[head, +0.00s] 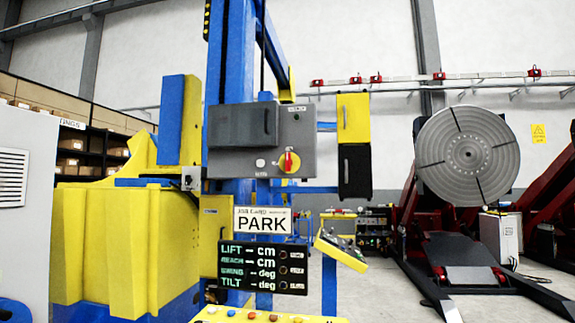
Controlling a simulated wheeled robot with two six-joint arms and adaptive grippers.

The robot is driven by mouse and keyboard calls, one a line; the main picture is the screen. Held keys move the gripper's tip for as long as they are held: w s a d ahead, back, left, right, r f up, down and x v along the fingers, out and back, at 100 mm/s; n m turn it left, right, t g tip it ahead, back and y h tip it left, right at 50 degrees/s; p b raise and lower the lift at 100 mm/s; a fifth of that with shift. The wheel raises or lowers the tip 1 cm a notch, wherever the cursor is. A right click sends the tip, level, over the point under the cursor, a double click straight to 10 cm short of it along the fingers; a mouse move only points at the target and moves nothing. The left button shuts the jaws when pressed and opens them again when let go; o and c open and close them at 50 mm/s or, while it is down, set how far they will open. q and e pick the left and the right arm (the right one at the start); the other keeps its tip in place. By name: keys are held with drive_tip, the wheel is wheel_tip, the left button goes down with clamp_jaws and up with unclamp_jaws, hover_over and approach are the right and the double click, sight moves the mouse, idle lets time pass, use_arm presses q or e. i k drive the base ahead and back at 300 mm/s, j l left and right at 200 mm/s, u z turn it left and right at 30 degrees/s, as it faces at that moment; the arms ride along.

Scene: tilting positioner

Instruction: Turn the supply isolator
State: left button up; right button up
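The supply isolator (289,162) is a red handle on a round yellow plate. It sits at the lower right of a grey control box (300,125) on the blue column, in the middle of the head view. The red handle looks about upright. A small pale round fitting is left of it on the box, with a small label below that is too small to read. Neither of my grippers is in view.
A dark grey cover (243,126) stands out from the box's left part. Below are a PARK sign (262,220), a black readout panel (264,268) and a tilted yellow console (341,248). A yellow and black unit (353,118) stands close right of the box.

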sight(289, 163)
drive_tip(key=i+j+z, duration=0.25)
drive_tip(key=i+j, duration=0.25)
drive_tip(key=j, duration=0.2)
drive_tip(key=i+j+z, duration=0.15)
drive_tip(key=j, duration=0.2)
drive_tip(key=i+j+z, duration=0.15)
drive_tip(key=j, duration=0.25)
drive_tip(key=i+j+z, duration=0.1)
drive_tip(key=i+j, duration=0.2)
drive_tip(key=j, duration=0.15)
